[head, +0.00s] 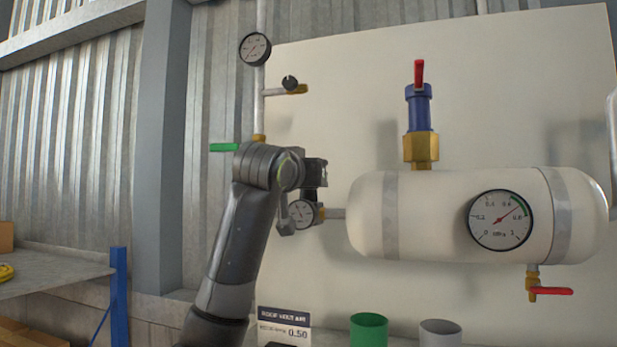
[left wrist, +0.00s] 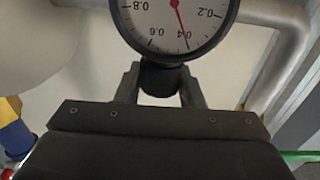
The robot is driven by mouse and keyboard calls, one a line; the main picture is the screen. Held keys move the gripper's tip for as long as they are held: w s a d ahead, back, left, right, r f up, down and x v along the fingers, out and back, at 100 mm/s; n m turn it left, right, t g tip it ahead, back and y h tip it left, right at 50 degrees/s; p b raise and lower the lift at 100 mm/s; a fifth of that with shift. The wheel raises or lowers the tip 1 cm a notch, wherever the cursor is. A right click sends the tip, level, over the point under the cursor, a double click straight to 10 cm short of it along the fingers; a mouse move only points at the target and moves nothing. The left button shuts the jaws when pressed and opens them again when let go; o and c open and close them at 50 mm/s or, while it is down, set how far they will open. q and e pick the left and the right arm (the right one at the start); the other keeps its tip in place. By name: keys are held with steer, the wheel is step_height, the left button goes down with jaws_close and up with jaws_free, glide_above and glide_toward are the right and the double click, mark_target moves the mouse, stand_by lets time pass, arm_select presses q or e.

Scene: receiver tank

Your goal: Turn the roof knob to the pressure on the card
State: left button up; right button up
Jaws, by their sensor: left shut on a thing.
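A white card (head: 284,325) at the bottom of the head view has a dark heading that seems to start with "ROOF", and reads 0.50. My left gripper (head: 311,194) is at the small pipe-mounted gauge (head: 301,213), left of the tank. In the left wrist view the gripper (left wrist: 160,82) is shut on a dark round knob (left wrist: 160,76), with one finger on each side. The gauge dial (left wrist: 172,20) appears upside down just above the knob, cut off by the frame top. Its red needle points at about 0.4. My right gripper is not in view.
The cream tank (head: 440,215) carries a larger gauge (head: 500,220), a red-handled top valve (head: 420,75) and a red lower lever (head: 552,291). Upper left are a black knob (head: 290,83), another gauge (head: 254,49) and a green lever (head: 223,147). Green and grey cups (head: 369,331) stand below.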

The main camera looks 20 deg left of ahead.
arm_select(q)
steer(key=shift+h, duration=0.3)
steer(key=m+g+h, duration=0.1)
steer(key=m+h, duration=0.2)
steer(key=h, duration=0.2)
steer(key=shift+a, duration=0.15)
steer(key=m+g+h, duration=0.2)
steer(key=m+h, duration=0.1)
steer(key=m+g+h, duration=0.2)
steer(key=m+h, duration=0.1)
steer(key=h, duration=0.1)
steer(key=shift+g, duration=0.4)
steer(key=o, duration=0.9)
steer(key=shift+o, duration=0.2)
